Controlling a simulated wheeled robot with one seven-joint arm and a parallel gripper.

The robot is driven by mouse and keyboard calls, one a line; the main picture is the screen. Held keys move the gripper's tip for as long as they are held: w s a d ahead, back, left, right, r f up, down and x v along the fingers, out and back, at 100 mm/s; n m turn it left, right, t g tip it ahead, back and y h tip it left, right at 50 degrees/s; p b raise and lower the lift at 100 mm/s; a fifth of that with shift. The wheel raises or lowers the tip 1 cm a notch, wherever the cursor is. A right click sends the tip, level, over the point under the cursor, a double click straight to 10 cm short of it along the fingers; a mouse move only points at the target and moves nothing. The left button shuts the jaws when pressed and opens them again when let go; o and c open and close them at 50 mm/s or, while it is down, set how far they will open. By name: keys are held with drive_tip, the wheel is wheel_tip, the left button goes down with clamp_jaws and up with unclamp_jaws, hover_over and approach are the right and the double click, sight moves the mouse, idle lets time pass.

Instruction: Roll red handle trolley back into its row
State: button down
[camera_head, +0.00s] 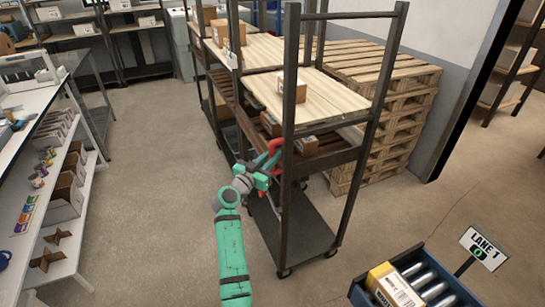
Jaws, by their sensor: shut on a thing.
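The trolley (288,133) is a tall dark metal frame with light wooden shelves and a low dark deck, standing on small casters near the middle of the view. Its red handle (273,150) shows on the left side of the near frame. My gripper (268,167), at the end of the green arm, is shut on the red handle. The fingertips are small and partly hidden by the handle and the post. Small cardboard boxes (293,92) rest on the trolley's shelves. Other shelved frames (214,62) stand in line behind it; where one ends is hard to tell.
Stacked wooden pallets (376,125) stand close on the trolley's right. A roller conveyor (425,284) with a yellow box and a LANE 1 sign (483,248) is at the lower right. A white bench (35,135) lines the left. The floor (150,185) between is clear.

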drive_tip(key=shift+d, duration=0.1)
drive_tip(key=c, duration=1.9)
unclamp_jaws()
drive_tip(key=shift+w, duration=0.1)
drive_tip(key=shift+a, duration=0.25)
drive_tip(key=v, duration=1)
drive_tip(key=shift+s+a, duration=0.15)
drive_tip(key=shift+s, duration=0.2)
